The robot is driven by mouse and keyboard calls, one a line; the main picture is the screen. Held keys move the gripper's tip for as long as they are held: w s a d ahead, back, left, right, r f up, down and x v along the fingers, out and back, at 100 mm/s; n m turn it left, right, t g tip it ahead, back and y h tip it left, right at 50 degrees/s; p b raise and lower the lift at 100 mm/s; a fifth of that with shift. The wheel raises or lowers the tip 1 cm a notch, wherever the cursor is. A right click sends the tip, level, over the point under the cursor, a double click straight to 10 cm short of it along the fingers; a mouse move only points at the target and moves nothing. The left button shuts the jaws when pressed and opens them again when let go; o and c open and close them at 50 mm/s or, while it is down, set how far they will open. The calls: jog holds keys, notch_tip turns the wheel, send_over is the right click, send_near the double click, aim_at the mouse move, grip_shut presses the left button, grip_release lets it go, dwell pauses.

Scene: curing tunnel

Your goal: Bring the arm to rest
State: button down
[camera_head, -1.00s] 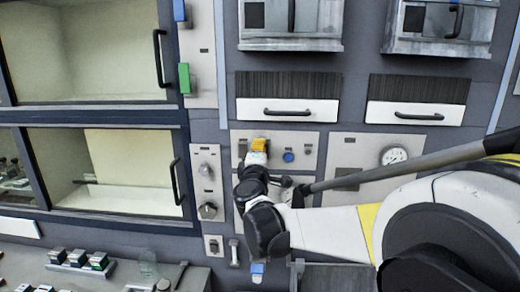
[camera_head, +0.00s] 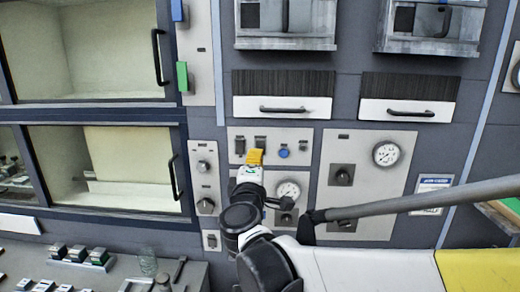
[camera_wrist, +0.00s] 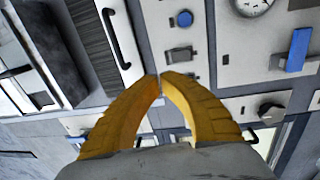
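My gripper (camera_head: 255,157) has yellow-orange fingers and is raised in front of the grey control panel, just below a row of switches and left of a blue button (camera_head: 283,151). In the wrist view the two fingertips of my gripper (camera_wrist: 161,75) come together with at most a thin gap. Nothing shows between them. My white and black arm runs from the gripper down to the lower right and hides part of the panel.
Drawers with black handles (camera_head: 282,109) are above the panel. A gauge (camera_head: 386,153) and knob are to its right. Two glass-fronted chambers (camera_head: 130,165) are at left, above a bench with small blocks (camera_head: 98,257). The wrist view shows a blue lever (camera_wrist: 297,50).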

jog(key=s+d+f+m+g+h+b, duration=0.2)
jog(key=s+d+f+m+g+b, duration=0.3)
jog(key=d+f, duration=0.5)
jog(key=s+d+f+m+g+h+b, duration=0.1)
jog(key=s+d+f+m+g+b, duration=0.4)
jog(key=s+d+f, duration=0.55)
jog(key=s+d+f+m+g+y+b, duration=0.1)
jog(key=s+f+m+y+b, duration=0.3)
jog(key=s+f, duration=0.9)
notch_tip(320, 180, down, 2)
jog(key=m+g+b, duration=0.1)
jog(key=m, duration=0.2)
jog(key=shift+s, duration=0.25)
jog(key=shift+d+f, duration=0.1)
